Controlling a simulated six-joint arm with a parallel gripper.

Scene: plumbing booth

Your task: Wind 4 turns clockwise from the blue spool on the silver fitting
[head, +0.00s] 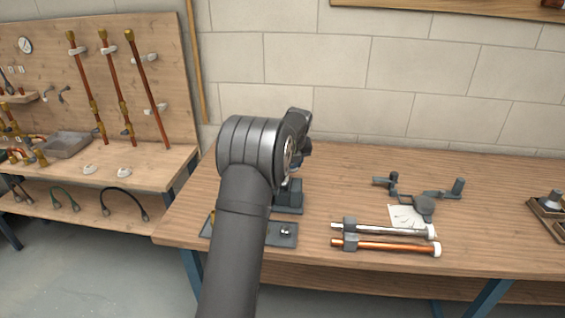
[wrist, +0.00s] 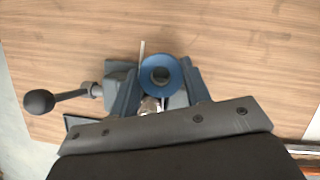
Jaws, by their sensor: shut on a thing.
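The blue spool (wrist: 174,65) sits between the fingers of my gripper (wrist: 160,86) in the wrist view, and the gripper is shut on it. The spool is seen end-on, with a dark hole in its middle. A thin whitish strip (wrist: 141,55) shows at its upper left. A small part of a silver fitting (wrist: 150,104) shows just below the spool, mostly hidden by spool and fingers. I cannot tell whether tape is on its thread. In the head view my arm hides the spool and most of the gripper.
A grey vise (head: 289,196) stands on the bench under my gripper; its ball-ended lever (wrist: 40,101) sticks out left. A grey plate (head: 280,241) with small fittings lies in front. Silver (head: 385,229) and copper (head: 385,245) pipes and a grey-armed tool (head: 423,205) lie right.

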